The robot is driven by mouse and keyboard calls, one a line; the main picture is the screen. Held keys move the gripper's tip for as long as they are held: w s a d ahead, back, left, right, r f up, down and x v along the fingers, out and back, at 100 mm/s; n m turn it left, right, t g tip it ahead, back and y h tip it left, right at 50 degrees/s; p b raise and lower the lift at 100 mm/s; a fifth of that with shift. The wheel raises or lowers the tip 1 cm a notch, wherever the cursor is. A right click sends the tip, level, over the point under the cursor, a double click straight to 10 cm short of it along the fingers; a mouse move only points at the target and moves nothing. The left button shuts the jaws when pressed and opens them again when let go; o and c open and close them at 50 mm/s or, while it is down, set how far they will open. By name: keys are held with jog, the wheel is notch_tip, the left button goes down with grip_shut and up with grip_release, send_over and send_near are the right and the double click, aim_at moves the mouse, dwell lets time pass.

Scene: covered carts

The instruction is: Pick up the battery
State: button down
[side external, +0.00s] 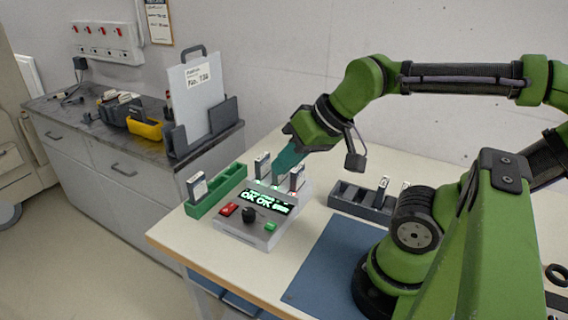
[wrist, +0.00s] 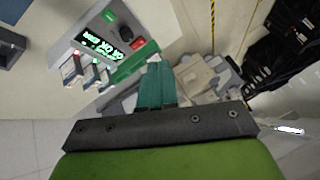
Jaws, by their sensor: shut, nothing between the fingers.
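Several batteries, pale with dark parts, show in the side view. One battery (side external: 197,187) stands upright in the green tray (side external: 208,201). Another battery (side external: 383,187) stands in the dark grey tray (side external: 350,201). My gripper (side external: 283,177) points down over the back of the charger, between its two batteries. Its teal fingers (wrist: 155,72) are shut and empty in the wrist view. Their contact with anything behind the charger is hidden.
A blue mat (side external: 330,262) covers the table's front right, beside my base. A side counter (side external: 60,108) at the left holds a yellow bin (side external: 146,130) and an upright grey panel (side external: 198,95). The pale tabletop (side external: 190,240) is bare at the front left.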

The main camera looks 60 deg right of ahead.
jog(key=c, duration=1.8)
grip_release()
jog(key=shift+c, duration=0.2)
jog(key=o, duration=0.9)
